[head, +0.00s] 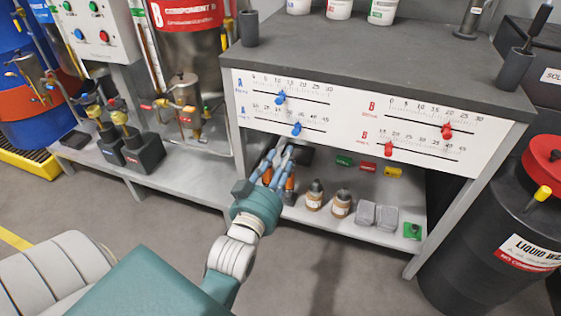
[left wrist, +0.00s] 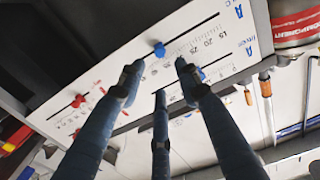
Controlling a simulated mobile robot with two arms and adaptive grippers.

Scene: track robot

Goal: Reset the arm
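My left arm comes up from the bottom in the head view. My left gripper (head: 279,157) is in front of the bench, just below the white slider panel (head: 340,125). In the left wrist view its three dark blue fingers (left wrist: 158,78) are spread, with nothing between them. A blue slider knob (head: 296,129) on the panel is just above the fingers. A second blue knob (head: 281,97) is higher up. Two red knobs sit to the right, the upper one (head: 446,131) and the lower one (head: 389,149). My right gripper is not in view.
The grey bench top (head: 350,50) overhangs the panel. The shelf below holds brown bottles (head: 341,204), grey blocks (head: 366,213) and a green item (head: 412,231). A black drum (head: 490,230) stands at the right. Open floor (head: 320,270) lies in front.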

